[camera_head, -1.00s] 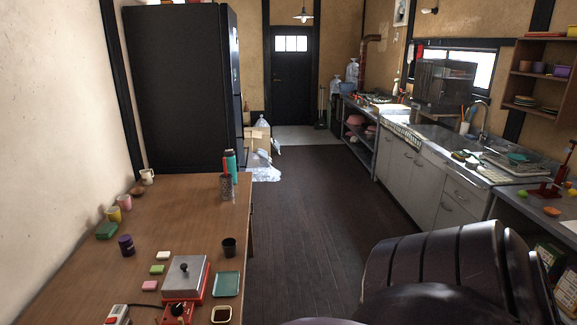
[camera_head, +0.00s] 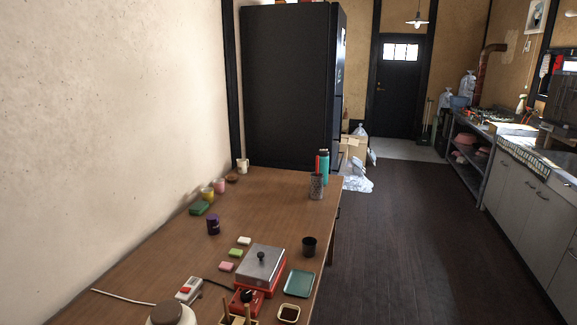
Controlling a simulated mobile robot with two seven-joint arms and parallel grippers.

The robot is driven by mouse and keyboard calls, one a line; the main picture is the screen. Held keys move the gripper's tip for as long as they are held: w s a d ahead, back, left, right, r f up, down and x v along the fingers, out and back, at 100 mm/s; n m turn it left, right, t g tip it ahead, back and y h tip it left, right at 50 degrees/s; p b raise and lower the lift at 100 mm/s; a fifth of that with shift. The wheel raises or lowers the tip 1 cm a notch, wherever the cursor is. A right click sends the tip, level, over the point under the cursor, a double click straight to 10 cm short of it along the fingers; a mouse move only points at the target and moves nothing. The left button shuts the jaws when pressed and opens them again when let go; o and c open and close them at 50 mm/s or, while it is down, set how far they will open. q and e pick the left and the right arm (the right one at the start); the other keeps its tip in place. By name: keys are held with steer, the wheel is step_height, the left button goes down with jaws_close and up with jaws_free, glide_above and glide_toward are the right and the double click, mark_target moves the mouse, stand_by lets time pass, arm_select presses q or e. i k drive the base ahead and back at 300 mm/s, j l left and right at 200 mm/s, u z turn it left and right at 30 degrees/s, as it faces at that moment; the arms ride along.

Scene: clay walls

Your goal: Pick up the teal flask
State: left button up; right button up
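The teal flask (camera_head: 324,163) stands upright near the far right corner of the wooden table (camera_head: 180,252). It is tall with a dark top. A grey patterned holder (camera_head: 316,187) with something red sticking up stands in front of it and hides its lower part. Neither of my grippers shows in this view.
On the table are a red hotplate (camera_head: 259,268), a teal tray (camera_head: 299,284), a dark cup (camera_head: 309,247), a purple jar (camera_head: 213,225) and several cups along the wall. A black fridge (camera_head: 287,90) stands behind. The floor (camera_head: 400,230) right of the table is clear.

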mark_target(323, 167)
steer(key=z, duration=0.3)
steer(key=k, duration=0.55)
steer(key=l+z, duration=0.15)
steer(key=z, duration=0.8)
steer(key=i+l, duration=0.15)
steer(key=i, duration=0.45)
steer(key=i+l, duration=0.15)
steer(key=i, duration=0.4)
steer(key=i+u, duration=0.25)
steer(key=i, duration=0.35)
steer(key=i+l+u, duration=0.25)
steer(key=i, duration=0.35)
steer(key=i+j+z, duration=0.15)
steer(key=i, duration=1.15)
steer(key=i+l, duration=0.1)
steer(key=i, duration=0.45)
steer(key=i+u, duration=0.1)
steer(key=i, duration=0.4)
steer(key=l+u, duration=0.1)
steer(key=u, duration=1.3)
